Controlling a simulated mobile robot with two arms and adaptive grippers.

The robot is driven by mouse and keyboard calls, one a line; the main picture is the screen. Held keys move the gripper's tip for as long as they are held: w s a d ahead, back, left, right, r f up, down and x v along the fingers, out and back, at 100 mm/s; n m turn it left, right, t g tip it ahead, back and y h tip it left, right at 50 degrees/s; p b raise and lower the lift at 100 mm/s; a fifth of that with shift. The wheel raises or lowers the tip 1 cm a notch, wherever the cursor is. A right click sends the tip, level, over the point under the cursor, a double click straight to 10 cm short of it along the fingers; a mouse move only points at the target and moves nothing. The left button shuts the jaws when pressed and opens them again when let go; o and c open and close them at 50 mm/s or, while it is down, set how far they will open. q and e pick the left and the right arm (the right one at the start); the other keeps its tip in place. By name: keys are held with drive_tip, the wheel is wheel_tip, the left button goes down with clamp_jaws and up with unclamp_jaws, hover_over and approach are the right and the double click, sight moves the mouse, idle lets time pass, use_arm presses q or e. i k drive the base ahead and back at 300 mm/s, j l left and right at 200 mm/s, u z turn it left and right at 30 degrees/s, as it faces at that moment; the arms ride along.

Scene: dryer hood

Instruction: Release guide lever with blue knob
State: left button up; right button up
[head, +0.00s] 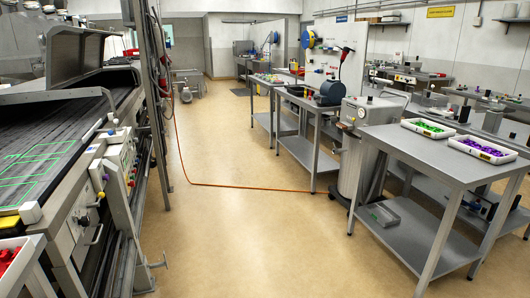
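The dryer (75,110) fills the left side, with its metal hood (85,50) raised over a dark belt (45,150) marked with green lines. Along its near side run a control panel (127,155) with small coloured buttons, several pale blocks and small levers. One pale block (30,212) sits at the belt's near edge. Neither of my grippers shows in the head view.
A red-filled bin (10,262) is at the lower left. An orange hose (230,187) crosses the otherwise clear floor (235,235). On the right, a metal table (445,160) carries trays of green parts (427,128) and purple parts (482,150). A grey tank (355,150) stands beside it.

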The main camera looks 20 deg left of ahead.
sight(114, 131)
drive_tip(key=i+j+u, duration=0.2)
drive_tip(key=u, duration=0.2)
drive_tip(key=i+j+u, duration=0.1)
drive_tip(key=i+u, duration=0.9)
drive_tip(key=u, duration=0.15)
drive_tip(key=i, duration=0.15)
drive_tip(key=i+l, duration=0.95)
drive_tip(key=u, duration=1.25)
